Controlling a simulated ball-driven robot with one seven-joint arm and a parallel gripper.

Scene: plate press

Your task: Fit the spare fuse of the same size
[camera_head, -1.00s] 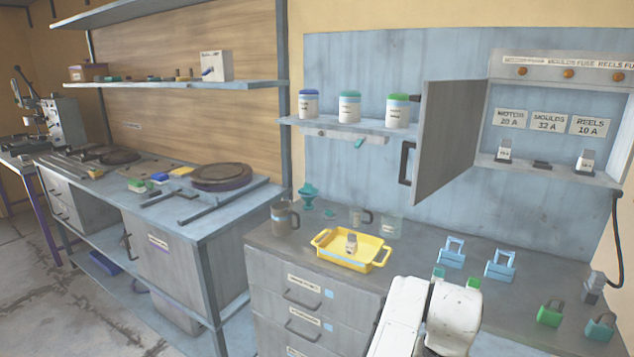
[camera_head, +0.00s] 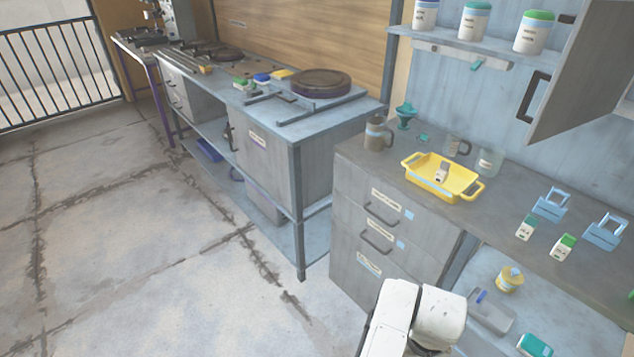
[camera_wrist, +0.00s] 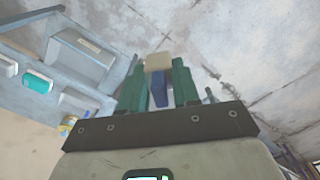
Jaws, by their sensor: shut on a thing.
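My gripper (camera_wrist: 158,82) shows in the wrist view with green fingers shut on a small cream and blue piece (camera_wrist: 158,62). I cannot read any marking on it, nor tell its size. In the head view a small pale fuse (camera_head: 442,172) with a dark label lies in the yellow tray (camera_head: 416,180) on the worktop. Two white pieces with green tops, one on the left (camera_head: 525,228) and one on the right (camera_head: 563,248), stand near the front edge of the worktop. Their labels are too small to read. The fuse panel is out of view; only part of its grey door (camera_head: 580,85) shows.
Two blue handled pieces, one left (camera_head: 550,205) and one right (camera_head: 605,232), stand on the worktop. A brown mug (camera_head: 378,135) and a glass jar (camera_head: 489,162) stand near the tray. A lower shelf holds a grey tray (camera_head: 490,312). The floor at left is clear.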

